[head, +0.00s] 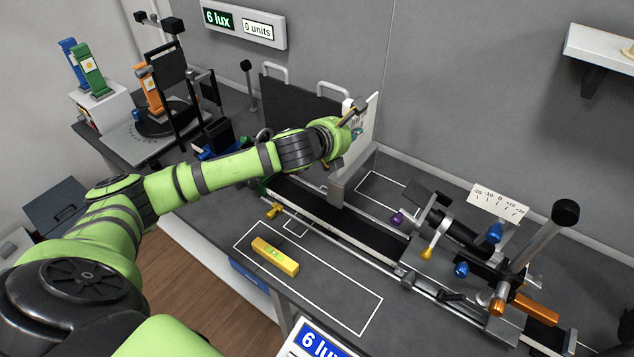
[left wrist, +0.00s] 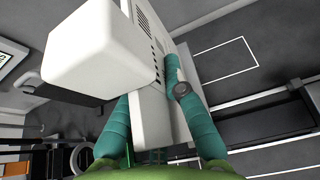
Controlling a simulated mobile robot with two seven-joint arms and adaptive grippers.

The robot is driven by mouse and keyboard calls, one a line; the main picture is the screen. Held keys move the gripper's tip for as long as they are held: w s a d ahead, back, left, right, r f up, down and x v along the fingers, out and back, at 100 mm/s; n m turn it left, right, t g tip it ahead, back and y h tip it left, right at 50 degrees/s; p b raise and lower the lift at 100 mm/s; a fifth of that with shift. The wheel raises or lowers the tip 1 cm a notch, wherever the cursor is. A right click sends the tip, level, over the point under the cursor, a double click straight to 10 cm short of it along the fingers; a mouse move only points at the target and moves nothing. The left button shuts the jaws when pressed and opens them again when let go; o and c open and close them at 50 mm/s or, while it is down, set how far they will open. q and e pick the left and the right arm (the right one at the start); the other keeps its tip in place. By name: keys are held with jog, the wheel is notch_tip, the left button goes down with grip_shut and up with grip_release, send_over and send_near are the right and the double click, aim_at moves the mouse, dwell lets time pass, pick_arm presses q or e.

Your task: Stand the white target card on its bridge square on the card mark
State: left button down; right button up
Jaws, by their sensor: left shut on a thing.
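The white target card (head: 371,122) stands up at the far side of the bench, just beyond my left gripper (head: 352,124). In the left wrist view, the teal fingers of my left gripper (left wrist: 152,120) are shut on both sides of a white body (left wrist: 150,133), which I take to be part of the card. A larger white block (left wrist: 98,53) hides what lies beyond. White outlines are on the bench; I cannot tell which is the card mark. My right gripper is not in view.
A black screen (head: 300,103) with handles stands behind my arm. An optical rail (head: 370,236) with knobs and a tall post (head: 540,240) fills the right side. The rear outline (head: 388,178) looks largely clear.

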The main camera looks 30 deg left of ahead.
pick_arm(q)
jog(key=s+a+f+p, duration=0.3)
jog(key=s+a+f, duration=0.3)
jog(key=a+f, duration=0.3)
jog(key=shift+f, duration=0.5)
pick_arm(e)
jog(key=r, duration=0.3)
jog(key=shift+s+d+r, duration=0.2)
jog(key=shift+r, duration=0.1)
pick_arm(q)
jog(key=shift+s, duration=0.15)
jog(key=shift+f, duration=0.15)
jog(key=c, duration=1.3)
grip_release()
jog(key=shift+c, duration=0.2)
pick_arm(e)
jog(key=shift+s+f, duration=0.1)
